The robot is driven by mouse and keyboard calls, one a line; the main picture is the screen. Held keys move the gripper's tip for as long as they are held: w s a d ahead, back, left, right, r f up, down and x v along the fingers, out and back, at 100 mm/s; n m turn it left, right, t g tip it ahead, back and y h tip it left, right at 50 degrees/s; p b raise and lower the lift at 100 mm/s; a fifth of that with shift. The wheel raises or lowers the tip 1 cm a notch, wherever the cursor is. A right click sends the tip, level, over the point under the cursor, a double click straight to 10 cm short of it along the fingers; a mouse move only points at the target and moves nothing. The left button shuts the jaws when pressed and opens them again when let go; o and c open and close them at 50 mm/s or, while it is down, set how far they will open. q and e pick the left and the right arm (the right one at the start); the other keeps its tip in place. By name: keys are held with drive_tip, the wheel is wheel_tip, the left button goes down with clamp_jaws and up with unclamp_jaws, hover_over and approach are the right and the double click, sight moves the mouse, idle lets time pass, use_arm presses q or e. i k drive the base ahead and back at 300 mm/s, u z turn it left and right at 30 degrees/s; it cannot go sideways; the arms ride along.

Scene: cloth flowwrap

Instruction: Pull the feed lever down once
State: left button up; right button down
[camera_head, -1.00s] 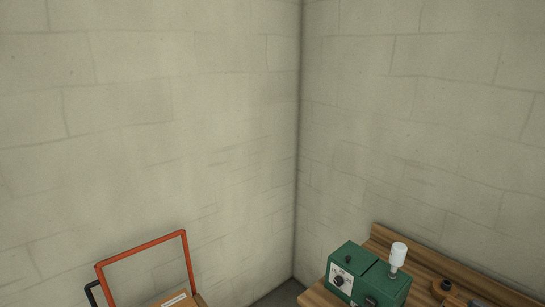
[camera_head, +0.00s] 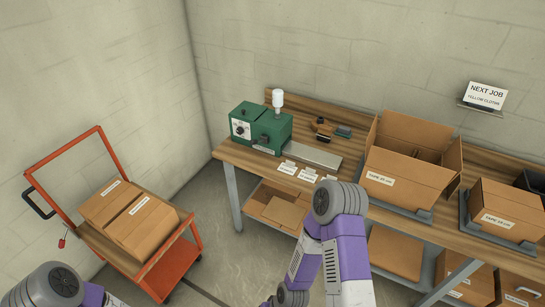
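A green machine (camera_head: 262,132) stands at the left end of the wooden workbench (camera_head: 228,152). Its front has a white dial plate with a black knob (camera_head: 239,130), and a white bottle-like part (camera_head: 278,99) stands upright on top. I cannot clearly make out a feed lever; a small dark knob (camera_head: 243,111) shows on the machine's top left. A flat grey plate (camera_head: 312,154) extends to the right of the machine. Parts of my purple and white arms show at the bottom, in front of the bench, but neither gripper is in view.
White labels (camera_head: 288,168) lie at the bench's front edge. An open cardboard box (camera_head: 400,185) and a smaller box (camera_head: 505,210) stand to the right. An orange cart (camera_head: 172,267) with boxes stands left. Floor shows between cart and bench.

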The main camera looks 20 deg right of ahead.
sight(253, 142)
drive_tip(key=k, duration=0.35)
drive_tip(key=z, duration=0.9)
drive_tip(key=i, duration=1.4)
drive_tip(key=u, duration=0.45)
